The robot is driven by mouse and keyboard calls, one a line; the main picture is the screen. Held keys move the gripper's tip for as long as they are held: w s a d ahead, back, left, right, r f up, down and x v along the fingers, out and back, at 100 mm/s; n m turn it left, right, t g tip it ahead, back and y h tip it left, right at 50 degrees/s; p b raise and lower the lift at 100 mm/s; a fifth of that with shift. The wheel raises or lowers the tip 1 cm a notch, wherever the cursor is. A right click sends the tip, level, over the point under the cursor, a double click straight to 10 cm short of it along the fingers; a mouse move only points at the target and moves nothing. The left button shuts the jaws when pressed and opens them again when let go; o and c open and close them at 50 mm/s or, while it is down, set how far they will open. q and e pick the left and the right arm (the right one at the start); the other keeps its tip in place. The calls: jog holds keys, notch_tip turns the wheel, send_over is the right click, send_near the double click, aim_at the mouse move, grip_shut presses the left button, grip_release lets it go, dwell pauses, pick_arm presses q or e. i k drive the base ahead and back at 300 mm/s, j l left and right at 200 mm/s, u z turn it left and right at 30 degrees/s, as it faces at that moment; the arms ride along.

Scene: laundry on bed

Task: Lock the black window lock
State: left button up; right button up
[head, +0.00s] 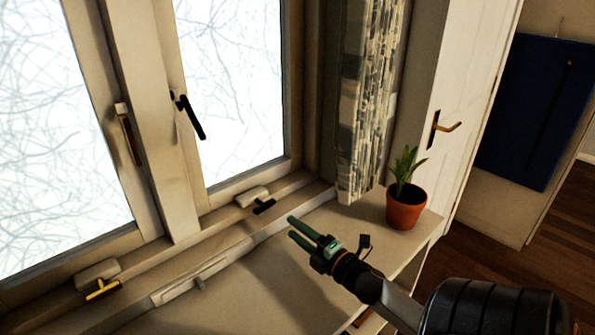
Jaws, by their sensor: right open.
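A black window handle (189,115) is on the frame of the right-hand window, slanting down to the right. A small black latch (264,206) sits on a pale block at the foot of the same window. I cannot tell which of these two is the lock meant. My right gripper (292,227) comes in from the lower right, with green fingers slightly apart and nothing between them. It is to the lower right of the black latch, apart from it. My left gripper is not in view.
A brass handle (129,137) and a yellow latch (102,290) belong to the left window. A potted plant (405,208) stands on the sill to the right of my gripper, near the patterned curtain (366,100). The sill below the windows is mostly clear.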

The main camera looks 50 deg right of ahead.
aim_at(185, 103)
jog(key=k+j, duration=0.1)
jog(key=k, duration=0.9)
